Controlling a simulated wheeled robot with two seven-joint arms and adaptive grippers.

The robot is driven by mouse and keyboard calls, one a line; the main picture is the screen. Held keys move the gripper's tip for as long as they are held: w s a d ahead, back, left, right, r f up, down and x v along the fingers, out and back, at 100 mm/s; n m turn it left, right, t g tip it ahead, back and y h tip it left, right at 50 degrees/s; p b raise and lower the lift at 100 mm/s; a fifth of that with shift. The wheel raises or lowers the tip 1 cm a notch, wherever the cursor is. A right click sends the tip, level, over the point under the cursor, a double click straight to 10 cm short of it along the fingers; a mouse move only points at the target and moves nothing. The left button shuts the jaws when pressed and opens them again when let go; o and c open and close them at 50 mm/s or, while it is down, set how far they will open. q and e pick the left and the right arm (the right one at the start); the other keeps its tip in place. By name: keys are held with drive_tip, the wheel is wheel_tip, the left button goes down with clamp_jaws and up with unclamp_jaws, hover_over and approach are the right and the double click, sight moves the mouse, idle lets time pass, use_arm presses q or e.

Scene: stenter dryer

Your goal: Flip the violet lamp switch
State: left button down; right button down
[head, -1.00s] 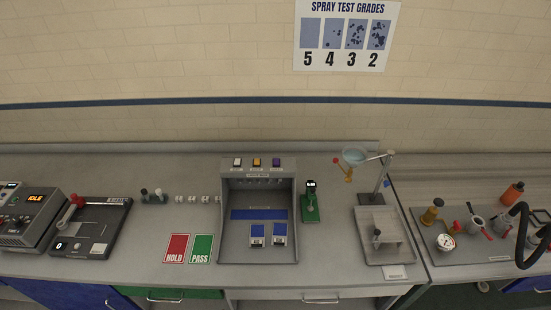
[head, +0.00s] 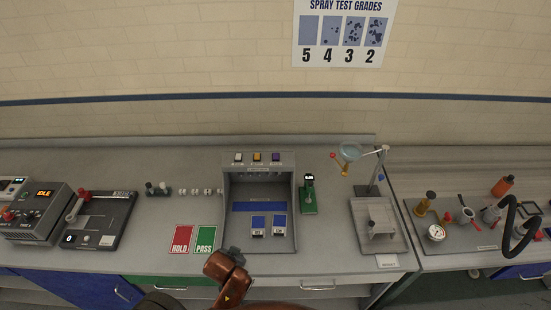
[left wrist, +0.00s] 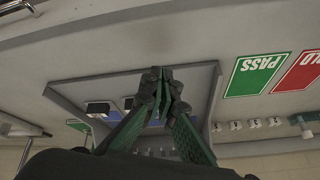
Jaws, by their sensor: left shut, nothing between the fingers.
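The violet lamp switch (head: 276,157) is the rightmost of three on the top front edge of the grey light booth (head: 292,215); a white switch (head: 238,157) and an orange switch (head: 257,157) are to its left. My left gripper (head: 233,250) is low at the booth's front left, well below and nearer than the switches; its fingers are small and dark there. In the left wrist view my left gripper (left wrist: 166,72) is shut and empty over the booth (left wrist: 205,85), which appears upside down. I cannot make out the violet switch there. My right gripper is not in view.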

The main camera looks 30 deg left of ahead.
use_arm(q)
drive_tip(key=w+r+n+t+y, duration=0.5)
drive_tip(key=w+r+t, duration=0.2)
drive_tip(key=w+r, duration=1.8)
drive_tip(key=w, duration=0.3)
drive_tip(key=shift+y, duration=0.3)
drive_tip(key=shift+w, duration=0.15)
drive_tip(key=p, duration=0.3)
hover_over(276, 164)
wheel_tip(276, 164, down, 2)
drive_tip(key=shift+f, duration=0.15)
wheel_tip(276, 164, down, 3)
drive_tip(key=shift+w+r, duration=0.1)
drive_tip(key=shift+r, duration=0.05)
drive_tip(key=shift+f, duration=0.8)
